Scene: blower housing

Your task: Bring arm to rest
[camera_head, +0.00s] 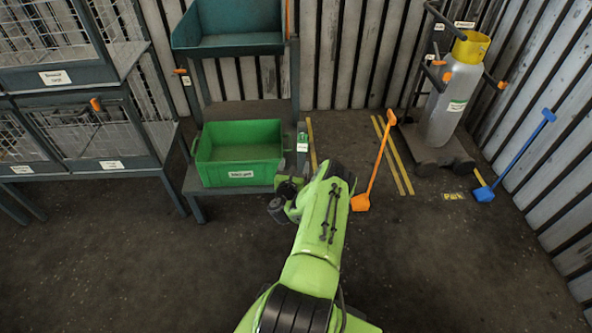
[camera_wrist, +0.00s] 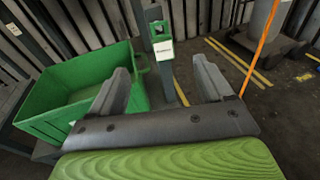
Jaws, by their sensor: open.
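My green arm reaches forward from the bottom middle of the head view, toward the bench with the green bin (camera_head: 240,180). My gripper shows in the wrist view (camera_wrist: 163,85), with its two grey fingers spread apart and nothing between them. In the head view the fingertips are hard to make out behind the arm's end. The green bin also shows in the wrist view (camera_wrist: 45,125), to the left of the fingers. A green labelled holder on a post (camera_wrist: 162,45) shows beyond the gap between the fingers.
Grey wire cages (camera_head: 85,165) stand at the left. A teal tray (camera_head: 230,45) sits above the bin. An orange-handled tool (camera_head: 375,168), a gas cylinder (camera_head: 450,105) on a cart and a blue-handled tool (camera_head: 520,150) stand at the right. The floor at the lower right is clear.

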